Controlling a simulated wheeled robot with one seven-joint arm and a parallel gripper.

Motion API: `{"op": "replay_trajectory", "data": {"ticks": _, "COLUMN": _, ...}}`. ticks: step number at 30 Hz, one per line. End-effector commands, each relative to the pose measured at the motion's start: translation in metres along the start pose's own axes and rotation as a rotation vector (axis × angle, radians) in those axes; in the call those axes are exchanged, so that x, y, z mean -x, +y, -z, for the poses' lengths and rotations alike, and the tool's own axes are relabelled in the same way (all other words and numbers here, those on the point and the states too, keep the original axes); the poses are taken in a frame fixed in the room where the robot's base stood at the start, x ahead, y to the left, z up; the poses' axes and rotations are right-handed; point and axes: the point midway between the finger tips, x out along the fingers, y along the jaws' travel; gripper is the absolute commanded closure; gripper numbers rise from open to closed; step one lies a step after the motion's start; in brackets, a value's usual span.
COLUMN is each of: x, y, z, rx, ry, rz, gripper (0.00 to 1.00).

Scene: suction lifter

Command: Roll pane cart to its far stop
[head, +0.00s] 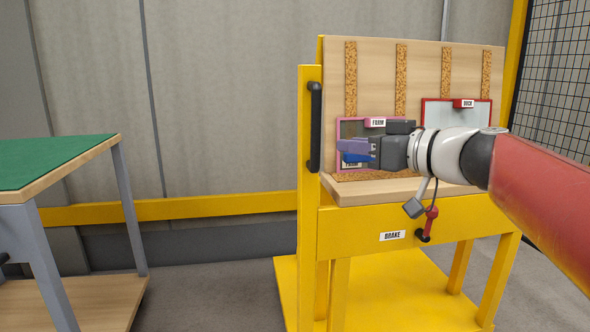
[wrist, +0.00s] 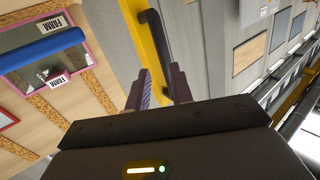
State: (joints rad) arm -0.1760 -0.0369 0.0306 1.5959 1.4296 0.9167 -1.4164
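The pane cart (head: 310,230) is yellow with a tilted wooden back. A black vertical handle (head: 315,127) is on its left post. In the wrist view the handle (wrist: 153,35) lies beyond and between my fingertips, apparently not gripped. My gripper (head: 350,150) has purple fingers, pointing left in front of the cart's back, right of the handle. In the wrist view my gripper (wrist: 160,88) is open, with a gap between the fingers. A pink-framed pane (head: 345,128) with a blue bar (wrist: 40,50) is partly hidden behind my gripper. A red-framed pane (head: 480,112) stands to its right.
A green-topped table (head: 60,160) stands at left, with bare floor (head: 210,300) between it and the cart. A yellow rail (head: 180,208) runs along the wall. Black mesh (head: 555,80) is at right.

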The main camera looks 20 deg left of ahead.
Motion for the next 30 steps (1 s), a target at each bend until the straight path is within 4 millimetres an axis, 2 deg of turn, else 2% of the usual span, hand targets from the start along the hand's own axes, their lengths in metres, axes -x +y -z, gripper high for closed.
{"op": "replay_trajectory", "data": {"ticks": 1, "x": -0.009, "y": 0.004, "z": 0.001, "rx": 0.022, "ry": 0.043, "rz": 0.013, "gripper": 0.77}}
{"op": "replay_trajectory", "data": {"ticks": 6, "x": -0.022, "y": 0.007, "z": 0.017, "rx": 0.059, "ry": 0.107, "rz": 0.027, "gripper": 0.77}}
{"op": "replay_trajectory", "data": {"ticks": 18, "x": -0.080, "y": 0.005, "z": 0.025, "rx": 0.059, "ry": 0.105, "rz": 0.028, "gripper": 0.77}}
{"op": "replay_trajectory", "data": {"ticks": 24, "x": -0.093, "y": 0.005, "z": 0.025, "rx": 0.059, "ry": 0.105, "rz": 0.026, "gripper": 0.77}}
{"op": "replay_trajectory", "data": {"ticks": 30, "x": -0.094, "y": 0.005, "z": 0.025, "rx": 0.059, "ry": 0.105, "rz": 0.025, "gripper": 0.77}}
